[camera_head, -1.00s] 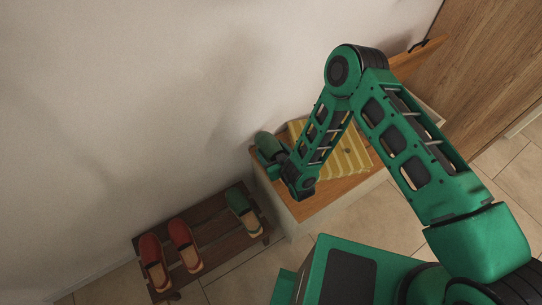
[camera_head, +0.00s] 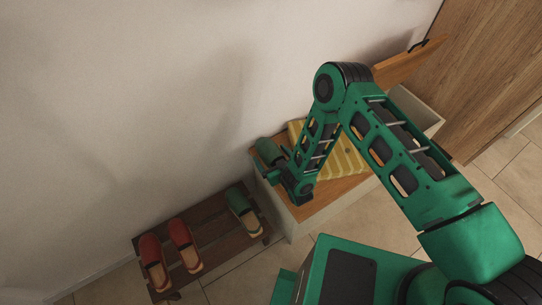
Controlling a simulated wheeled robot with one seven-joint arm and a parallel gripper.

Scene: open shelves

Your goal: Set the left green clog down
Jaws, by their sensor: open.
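A dark green rounded shape, which looks like a green clog (camera_head: 268,150), is at the left back corner of the wooden bench top (camera_head: 332,189), by the wall. My gripper (camera_head: 277,160) is open right beside it, partly hidden by my own wrist. I cannot tell whether the fingers touch the clog. Another green clog (camera_head: 239,202) with a pale sole rests on the right end of the dark slatted shoe rack (camera_head: 215,233).
Two red clogs (camera_head: 152,252) (camera_head: 183,242) stand on the left part of the rack. A yellow striped cushion (camera_head: 346,160) lies on the bench. A raised wooden panel with a black handle (camera_head: 405,63) is behind its right end. The rack's middle is bare.

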